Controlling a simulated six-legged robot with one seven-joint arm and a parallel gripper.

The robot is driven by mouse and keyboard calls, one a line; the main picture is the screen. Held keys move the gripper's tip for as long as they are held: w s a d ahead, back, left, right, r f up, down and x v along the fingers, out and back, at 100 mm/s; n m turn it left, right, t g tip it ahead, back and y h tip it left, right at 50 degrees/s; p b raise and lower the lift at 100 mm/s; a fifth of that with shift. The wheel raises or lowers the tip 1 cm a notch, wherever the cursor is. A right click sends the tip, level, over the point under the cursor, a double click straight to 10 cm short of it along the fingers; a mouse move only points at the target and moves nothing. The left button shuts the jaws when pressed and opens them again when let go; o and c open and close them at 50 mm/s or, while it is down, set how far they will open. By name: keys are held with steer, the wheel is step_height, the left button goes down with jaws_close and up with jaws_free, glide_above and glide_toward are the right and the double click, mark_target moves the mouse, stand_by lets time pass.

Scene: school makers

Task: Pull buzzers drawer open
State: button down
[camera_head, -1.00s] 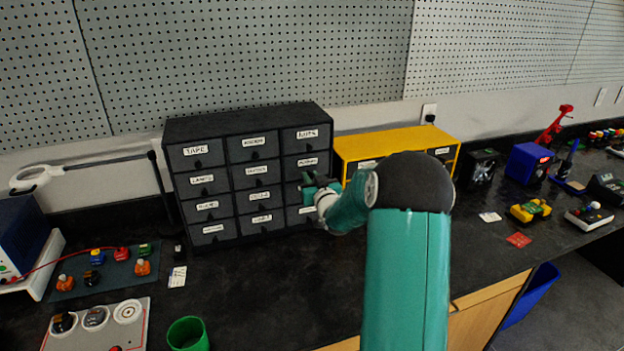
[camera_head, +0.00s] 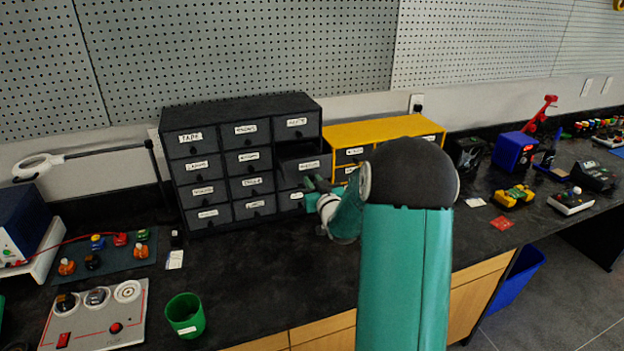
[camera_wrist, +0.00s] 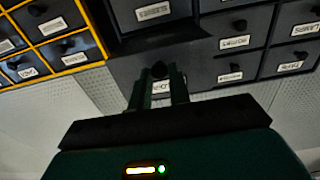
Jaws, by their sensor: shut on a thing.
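The black drawer cabinet (camera_head: 241,165) stands on the bench against the wall in the head view. In its right column, the second drawer from the top (camera_head: 301,167) sticks out partway, with a dark gap above its front. Its label is too blurred to read in the head view. My gripper (camera_head: 308,186) is at this drawer's front. In the wrist view the two fingers of my gripper (camera_wrist: 159,90) are closed around the drawer's dark round knob (camera_wrist: 159,70). They partly cover the label behind. The drawer front (camera_wrist: 205,75) fills the middle of that view.
A yellow drawer cabinet (camera_head: 372,131) stands just right of the black one. A green cup (camera_head: 185,314) and a panel with knobs (camera_head: 98,316) are at the front left. The bench top in front of the black cabinet is clear.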

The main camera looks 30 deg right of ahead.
steer(key=shift+s, duration=0.1)
steer(key=c, duration=1.3)
jaws_free()
steer(key=shift+w, duration=0.2)
steer(key=shift+s, duration=0.1)
steer(key=v, duration=1.3)
steer(key=shift+s+a+f, duration=0.1)
steer(key=shift+s+a, duration=0.05)
steer(key=shift+s, duration=0.15)
